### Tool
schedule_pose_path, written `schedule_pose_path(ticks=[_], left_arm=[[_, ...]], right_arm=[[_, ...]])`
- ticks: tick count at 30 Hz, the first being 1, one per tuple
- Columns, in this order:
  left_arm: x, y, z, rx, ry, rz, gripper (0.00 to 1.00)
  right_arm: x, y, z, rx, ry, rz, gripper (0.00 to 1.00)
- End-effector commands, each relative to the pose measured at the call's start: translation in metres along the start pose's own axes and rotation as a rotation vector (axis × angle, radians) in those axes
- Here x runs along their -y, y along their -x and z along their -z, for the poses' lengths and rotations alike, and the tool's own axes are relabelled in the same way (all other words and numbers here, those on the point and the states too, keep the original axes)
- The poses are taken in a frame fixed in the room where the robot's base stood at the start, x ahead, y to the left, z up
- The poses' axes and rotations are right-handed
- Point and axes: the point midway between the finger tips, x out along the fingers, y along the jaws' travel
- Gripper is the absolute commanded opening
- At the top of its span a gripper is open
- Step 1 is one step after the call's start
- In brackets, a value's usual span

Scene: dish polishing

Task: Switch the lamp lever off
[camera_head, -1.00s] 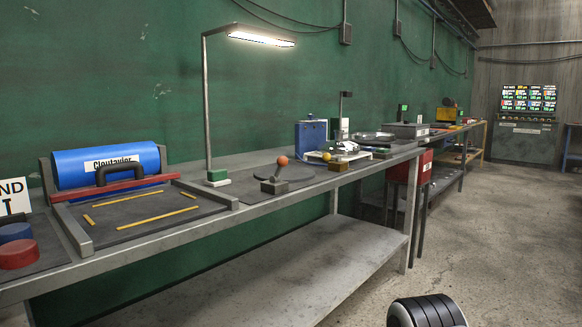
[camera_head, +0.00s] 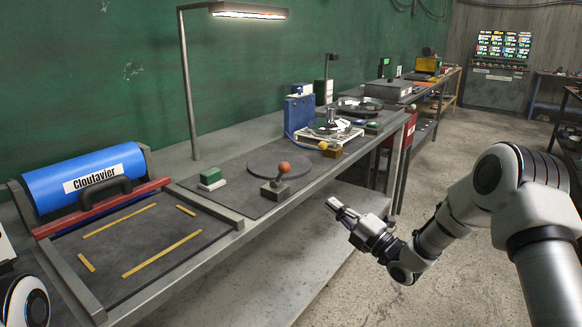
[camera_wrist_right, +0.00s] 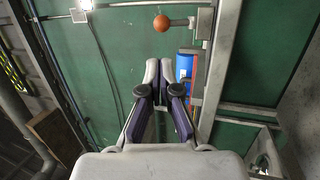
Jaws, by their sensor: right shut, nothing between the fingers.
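The lamp (camera_head: 248,11) is lit above the bench on a tall grey post. A lever with an orange ball knob (camera_head: 284,167) stands up from a small grey base (camera_head: 275,191) near the bench's front edge. The orange ball also shows in the right wrist view (camera_wrist_right: 162,23), beyond the fingertips. My right gripper (camera_head: 333,203) is shut and empty, in front of the bench, to the right of the lever and apart from it. Its fingers also show together in the wrist view (camera_wrist_right: 159,72). My left gripper is out of view; only part of my left arm shows at bottom left.
A green-and-white block (camera_head: 212,179) and a flat dark disc (camera_head: 283,158) are near the lever. A second lever has a yellow ball (camera_head: 323,145). A blue cylinder (camera_head: 84,178) lies behind the tray with yellow strips at left. Open floor (camera_head: 420,170) is right of the bench.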

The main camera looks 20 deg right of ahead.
Motion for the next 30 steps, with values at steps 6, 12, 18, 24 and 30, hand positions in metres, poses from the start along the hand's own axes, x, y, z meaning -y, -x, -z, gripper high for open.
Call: schedule_pose_path(ticks=[6, 12, 18, 24, 30], left_arm=[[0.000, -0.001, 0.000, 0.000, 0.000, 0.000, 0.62], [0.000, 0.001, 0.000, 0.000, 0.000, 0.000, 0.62], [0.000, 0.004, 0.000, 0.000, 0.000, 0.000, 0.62], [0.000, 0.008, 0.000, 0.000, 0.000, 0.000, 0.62], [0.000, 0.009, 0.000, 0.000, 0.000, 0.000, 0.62]], right_arm=[[0.002, -0.002, 0.001, 0.000, -0.003, 0.003, 0.00], [0.002, -0.026, 0.002, -0.003, -0.002, 0.005, 0.00], [0.002, -0.070, 0.001, -0.002, -0.001, 0.004, 0.00], [0.002, -0.112, 0.001, -0.001, -0.003, 0.004, 0.00], [0.003, -0.137, 0.001, 0.000, -0.005, 0.005, 0.00]])
